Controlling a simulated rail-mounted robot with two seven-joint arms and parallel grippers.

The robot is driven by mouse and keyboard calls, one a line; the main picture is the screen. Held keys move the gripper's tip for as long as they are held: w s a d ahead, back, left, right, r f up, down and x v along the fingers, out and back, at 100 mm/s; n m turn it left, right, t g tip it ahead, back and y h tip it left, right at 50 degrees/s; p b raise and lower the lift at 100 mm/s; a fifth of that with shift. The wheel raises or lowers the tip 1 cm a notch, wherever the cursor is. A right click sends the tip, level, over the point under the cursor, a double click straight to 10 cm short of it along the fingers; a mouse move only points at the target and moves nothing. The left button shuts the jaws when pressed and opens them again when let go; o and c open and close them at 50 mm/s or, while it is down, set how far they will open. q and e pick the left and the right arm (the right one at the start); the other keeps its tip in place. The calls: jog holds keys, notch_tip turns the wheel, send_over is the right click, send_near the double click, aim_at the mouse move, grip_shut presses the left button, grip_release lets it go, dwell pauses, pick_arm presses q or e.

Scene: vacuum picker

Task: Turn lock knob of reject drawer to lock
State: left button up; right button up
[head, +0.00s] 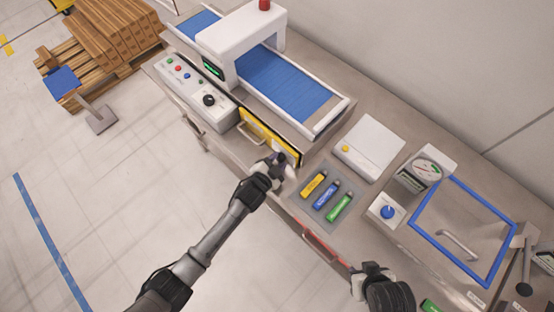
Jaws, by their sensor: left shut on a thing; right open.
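The reject drawer (284,147) has a yellow front with a metal handle (250,130), below the conveyor machine. It looks shut, but I cannot be sure. My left gripper (281,160) is at the right end of the yellow front. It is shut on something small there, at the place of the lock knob. The gripper covers the knob, so its angle is hidden. My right gripper (358,281) is open, near the bench's front edge at the lower right, away from the drawer.
A conveyor (285,82) runs through a white machine, with a control panel (199,90) in front. A white box (369,147), a gauge (428,168) and a blue-framed lid (466,205) occupy the right.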

pick_arm(q)
jog(key=shift+w+a+r+n+g+h+p, duration=0.15)
jog(key=shift+r+n+g+h+p, duration=0.25)
jog(key=shift+n+p, duration=0.6)
jog(key=shift+f+n+g+h+p, duration=0.25)
jog(key=shift+n+g+h+p, duration=0.05)
jog(key=shift+n+g, duration=0.1)
jog(key=shift+n, duration=0.4)
jog(key=shift+a+f+n+g+h+b, duration=0.1)
jog(key=shift+f+n+g+h+b, duration=0.1)
jog(key=shift+n+g+h+b, duration=0.45)
jog(key=shift+w+n+g+h+b, duration=0.1)
jog(key=shift+n+g+h+b, duration=0.25)
jog(key=shift+n+b, duration=0.65)
jog(key=shift+r, duration=0.1)
jog(key=o, duration=0.7)
jog(key=shift+c, duration=0.2)
